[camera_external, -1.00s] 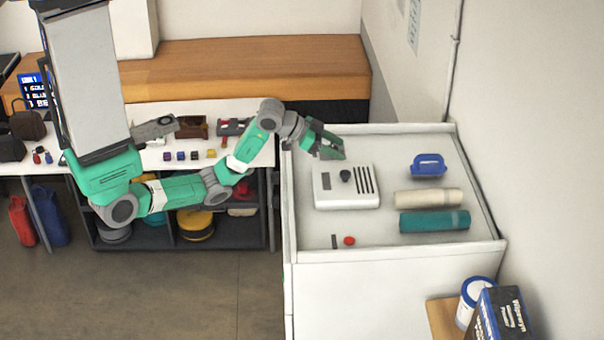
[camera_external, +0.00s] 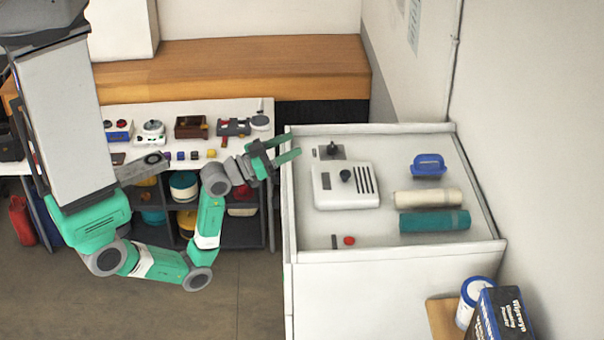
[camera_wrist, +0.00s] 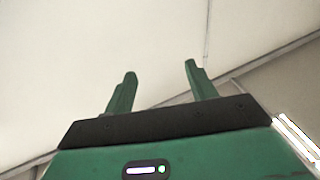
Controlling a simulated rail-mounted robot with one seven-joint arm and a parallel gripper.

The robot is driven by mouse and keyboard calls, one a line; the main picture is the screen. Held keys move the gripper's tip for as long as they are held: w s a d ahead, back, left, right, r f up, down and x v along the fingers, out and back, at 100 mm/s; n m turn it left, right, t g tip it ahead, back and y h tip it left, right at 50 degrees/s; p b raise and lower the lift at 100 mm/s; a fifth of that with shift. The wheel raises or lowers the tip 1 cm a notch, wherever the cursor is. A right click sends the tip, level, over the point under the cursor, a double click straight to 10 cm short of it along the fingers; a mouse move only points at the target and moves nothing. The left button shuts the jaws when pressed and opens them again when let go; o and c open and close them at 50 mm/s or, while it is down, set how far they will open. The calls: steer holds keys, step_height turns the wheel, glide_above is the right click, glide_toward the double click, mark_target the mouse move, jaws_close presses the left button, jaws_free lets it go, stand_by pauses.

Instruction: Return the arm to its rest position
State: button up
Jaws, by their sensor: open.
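My gripper (camera_external: 291,149) is open and empty at the left edge of the white-rimmed counter (camera_external: 300,228). Its two green fingers point right, over the counter's back left corner. In the wrist view the two spread fingers of my gripper (camera_wrist: 160,80) show with nothing between them, against a pale wall or ceiling. My arm is folded with its elbow low, in front of the shelf unit.
On the counter are a white box with a black knob (camera_external: 346,186), a dark plate with a lever (camera_external: 332,150), a blue-handled object (camera_external: 428,165), a cream roll (camera_external: 430,198) and a teal roll (camera_external: 435,221). Small items stand on the white table (camera_external: 262,150). The floor in front is clear.

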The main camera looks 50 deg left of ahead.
steer(key=shift+a, duration=0.15)
steer(key=s+a+r+n+t+y, duration=0.1)
steer(key=s+a+n+t+y, duration=0.2)
steer(key=s+a+t+y, duration=0.2)
steer(key=s+a+y, duration=0.2)
steer(key=s+a, duration=0.2)
steer(key=a, duration=0.1)
steer(key=shift+s+r+n, duration=0.25)
steer(key=shift+s+n, duration=0.05)
steer(key=shift+d, duration=0.1)
